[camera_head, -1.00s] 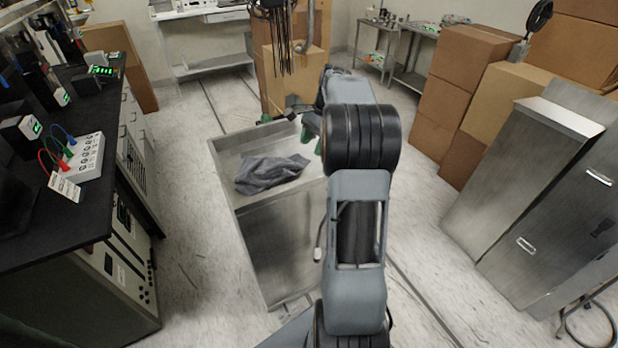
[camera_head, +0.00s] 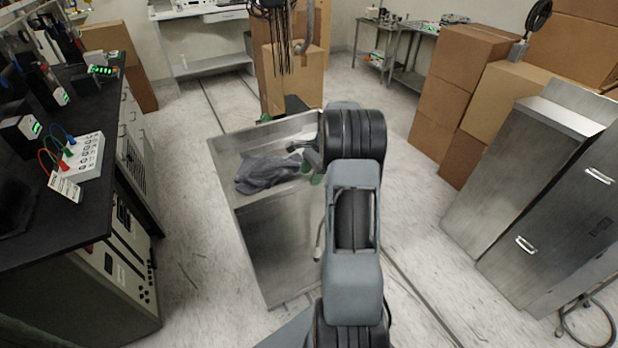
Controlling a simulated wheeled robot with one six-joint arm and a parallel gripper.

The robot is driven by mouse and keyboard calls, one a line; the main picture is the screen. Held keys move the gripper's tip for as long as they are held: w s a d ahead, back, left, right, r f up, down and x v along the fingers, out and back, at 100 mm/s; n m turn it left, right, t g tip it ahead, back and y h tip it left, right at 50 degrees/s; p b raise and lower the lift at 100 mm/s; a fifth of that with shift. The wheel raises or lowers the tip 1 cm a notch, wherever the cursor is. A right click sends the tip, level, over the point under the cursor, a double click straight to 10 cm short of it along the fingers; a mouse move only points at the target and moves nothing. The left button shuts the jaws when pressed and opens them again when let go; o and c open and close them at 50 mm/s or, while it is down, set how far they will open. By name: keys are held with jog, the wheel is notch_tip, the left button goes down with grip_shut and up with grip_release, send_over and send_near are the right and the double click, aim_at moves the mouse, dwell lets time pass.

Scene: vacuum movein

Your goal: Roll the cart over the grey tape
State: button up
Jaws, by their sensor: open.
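The cart (camera_head: 275,248) is a metal box-shaped trolley standing on the floor in the middle. A crumpled grey cloth (camera_head: 268,172) lies in its shallow top. My gripper (camera_head: 300,150) is over the right part of the cart's top, just right of the cloth. It is open and looks empty; my arm partly hides it, and I cannot tell whether it touches anything. Thin dark grey lines on the floor, perhaps the grey tape, run behind the cart (camera_head: 212,105) and at its front right (camera_head: 425,300). My arm covers the cart's right side.
A black-topped bench (camera_head: 85,205) stands close on the left, with a strip of free floor beside the cart. Cardboard boxes (camera_head: 292,80) stand behind the cart. More boxes (camera_head: 455,95) and metal cabinets (camera_head: 520,195) line the right, with open floor before them.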

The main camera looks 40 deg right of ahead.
jog(key=shift+x, duration=0.85)
jog(key=shift+c, duration=0.4)
grip_shut()
